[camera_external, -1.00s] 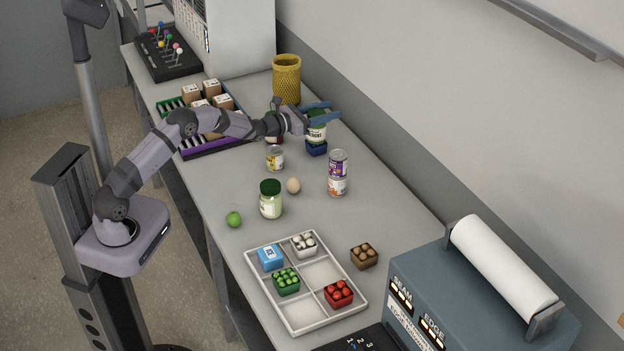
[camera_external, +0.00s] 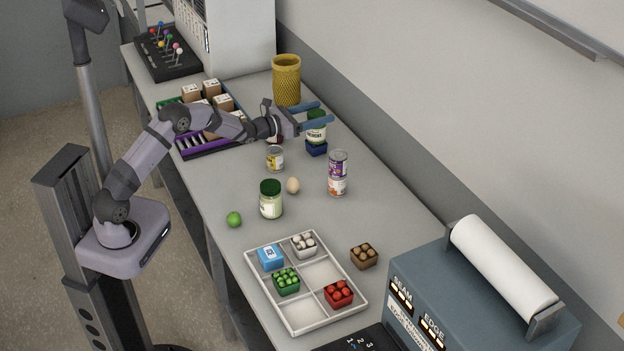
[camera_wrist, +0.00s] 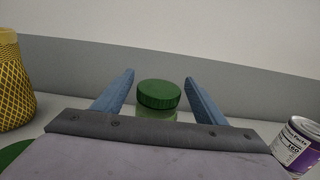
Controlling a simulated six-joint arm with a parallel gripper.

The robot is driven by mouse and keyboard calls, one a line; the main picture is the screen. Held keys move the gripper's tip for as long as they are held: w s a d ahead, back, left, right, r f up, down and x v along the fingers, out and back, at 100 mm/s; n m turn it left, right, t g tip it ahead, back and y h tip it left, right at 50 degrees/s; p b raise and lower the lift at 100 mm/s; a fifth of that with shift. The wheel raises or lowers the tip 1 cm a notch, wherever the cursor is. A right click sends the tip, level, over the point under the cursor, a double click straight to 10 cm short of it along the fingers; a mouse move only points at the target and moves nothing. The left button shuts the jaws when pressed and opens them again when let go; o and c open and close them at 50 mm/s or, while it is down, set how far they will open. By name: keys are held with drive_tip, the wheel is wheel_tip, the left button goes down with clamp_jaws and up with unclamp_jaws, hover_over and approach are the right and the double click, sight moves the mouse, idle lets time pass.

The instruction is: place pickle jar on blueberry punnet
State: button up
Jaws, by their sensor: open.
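A jar with a green lid and a pale label (camera_external: 316,133), apparently the pickle jar, stands upright on a small blue punnet (camera_external: 317,149), apparently the blueberry punnet, near the wall side of the bench. My gripper (camera_external: 326,112) is open, with its blue fingers around the level of the lid. In the wrist view the green lid (camera_wrist: 158,94) shows between the two fingers, with a gap on each side. The jar's lower part and the punnet are hidden there by my gripper's body.
A yellow mesh basket (camera_external: 287,80) stands behind my gripper. Stacked cans (camera_external: 338,172), a small can (camera_external: 275,158), another green-lidded jar (camera_external: 271,203), an egg (camera_external: 293,185) and a lime (camera_external: 234,219) stand nearer. A white divided tray (camera_external: 293,326) holds several punnets.

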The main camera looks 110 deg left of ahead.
drive_tip(key=b+v, duration=0.2)
drive_tip(key=v, duration=0.6)
drive_tip(key=shift+s+d, duration=0.25)
drive_tip(key=shift+r, duration=0.1)
